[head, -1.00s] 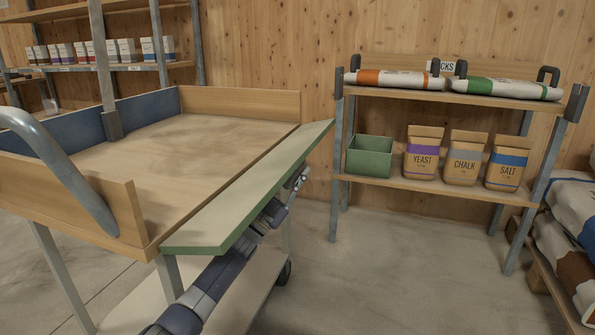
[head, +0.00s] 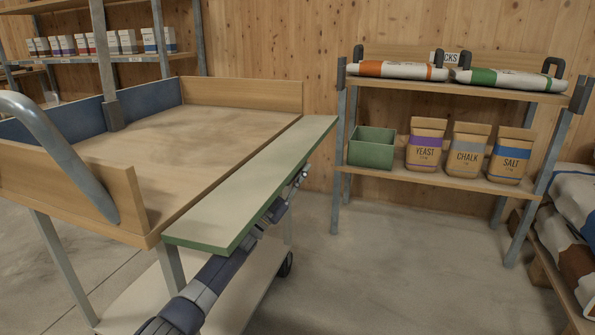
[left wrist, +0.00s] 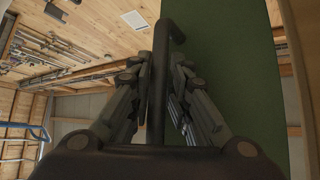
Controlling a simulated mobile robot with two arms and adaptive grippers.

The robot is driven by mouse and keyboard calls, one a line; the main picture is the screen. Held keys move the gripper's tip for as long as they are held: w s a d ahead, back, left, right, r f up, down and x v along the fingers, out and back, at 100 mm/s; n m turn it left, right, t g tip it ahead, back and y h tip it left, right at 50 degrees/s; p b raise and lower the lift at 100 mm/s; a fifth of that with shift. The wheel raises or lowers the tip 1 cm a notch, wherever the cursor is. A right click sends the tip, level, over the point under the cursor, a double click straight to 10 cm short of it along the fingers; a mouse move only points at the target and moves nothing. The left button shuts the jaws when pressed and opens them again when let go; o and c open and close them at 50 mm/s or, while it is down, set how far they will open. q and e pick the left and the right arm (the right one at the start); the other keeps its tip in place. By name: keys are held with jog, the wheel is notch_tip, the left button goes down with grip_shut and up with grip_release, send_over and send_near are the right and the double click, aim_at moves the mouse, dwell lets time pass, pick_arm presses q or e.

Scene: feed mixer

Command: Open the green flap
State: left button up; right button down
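The green flap (head: 252,190) sticks out from the near right side of the wooden-sided mixer box (head: 190,145). It lies nearly level, with a pale upper face and green edges. My left arm reaches up beneath it, and the flap partly hides the left gripper (head: 298,181). In the left wrist view the flap's dark green face (left wrist: 235,75) stands to the right. A dark bent handle bar (left wrist: 158,110) runs between the fingers of my left gripper (left wrist: 162,62), which look closed on it from both sides. My right gripper does not show.
A shelf (head: 450,88) at the right holds sacks, a green bin (head: 372,148) and paper bags (head: 467,150). Stacked sacks (head: 570,230) lie at far right. A curved grey tube (head: 60,155) rises at the left. Open concrete floor (head: 400,270) lies between mixer and shelf.

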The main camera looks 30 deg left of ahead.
aim_at(297, 152)
pick_arm(q)
jog(key=shift+r, duration=0.25)
notch_tip(297, 152, up, 10)
jog(key=shift+a+f, duration=0.1)
dwell(0.4)
